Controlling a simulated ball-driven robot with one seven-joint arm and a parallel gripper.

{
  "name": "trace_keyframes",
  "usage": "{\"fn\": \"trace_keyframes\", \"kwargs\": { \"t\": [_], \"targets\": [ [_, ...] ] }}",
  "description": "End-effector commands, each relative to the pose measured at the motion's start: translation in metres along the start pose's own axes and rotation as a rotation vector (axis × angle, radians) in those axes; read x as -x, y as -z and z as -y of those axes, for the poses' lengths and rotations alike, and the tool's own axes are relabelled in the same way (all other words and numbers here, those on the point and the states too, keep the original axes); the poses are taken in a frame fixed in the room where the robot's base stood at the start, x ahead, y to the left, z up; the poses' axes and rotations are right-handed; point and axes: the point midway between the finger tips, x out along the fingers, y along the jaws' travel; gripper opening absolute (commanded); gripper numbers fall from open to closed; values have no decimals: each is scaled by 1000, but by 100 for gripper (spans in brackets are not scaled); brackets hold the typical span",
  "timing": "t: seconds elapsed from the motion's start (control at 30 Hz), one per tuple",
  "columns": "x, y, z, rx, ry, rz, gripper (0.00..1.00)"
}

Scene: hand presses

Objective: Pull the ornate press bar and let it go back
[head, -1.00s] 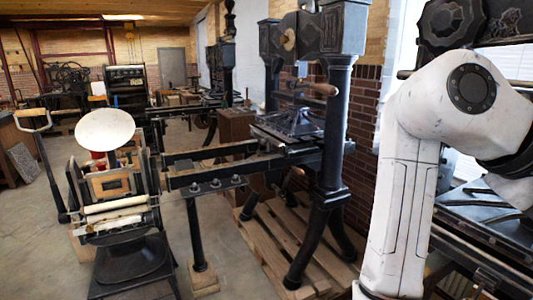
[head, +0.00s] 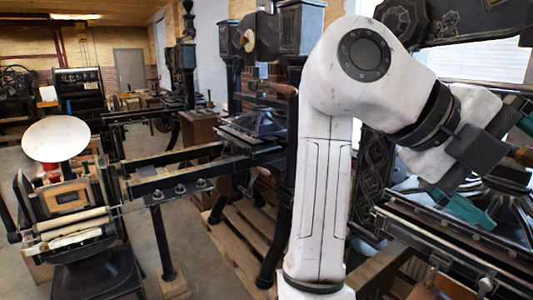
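The ornate press, dark metal with a decorated head (head: 450,28), stands at the right of the head view, partly cut off by the frame and partly behind my arm. My gripper (head: 497,168) is at the right edge in front of this press, with its two teal fingers spread wide apart. A small brown, wood-like piece (head: 522,156) shows between the fingers at the frame edge. It may be the grip of the press bar. Whether it touches a finger I cannot tell. The rest of the bar is hidden or out of frame.
A second black hand press (head: 295,35) stands on a wooden pallet (head: 240,245) left of my arm. A small press with a round white disc (head: 57,139) is at the left. Floor is open farther back.

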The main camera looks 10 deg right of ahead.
Motion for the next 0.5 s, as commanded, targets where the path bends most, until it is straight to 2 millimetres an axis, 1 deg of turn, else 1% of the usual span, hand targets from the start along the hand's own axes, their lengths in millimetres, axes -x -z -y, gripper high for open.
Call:
{"fn": "trace_keyframes", "kwargs": {
  "t": [0.03, 0.1, 0.17, 0.27, 0.5],
  "targets": [
    [8, 3, 0, 1, -2, 4, 100],
    [13, 5, 0, 1, -1, 1, 100],
    [15, 7, 0, 1, -1, 0, 100],
    [16, 16, 4, -4, 0, 0, 100],
    [17, 66, 21, -6, -2, 1, 100]
  ]
}}
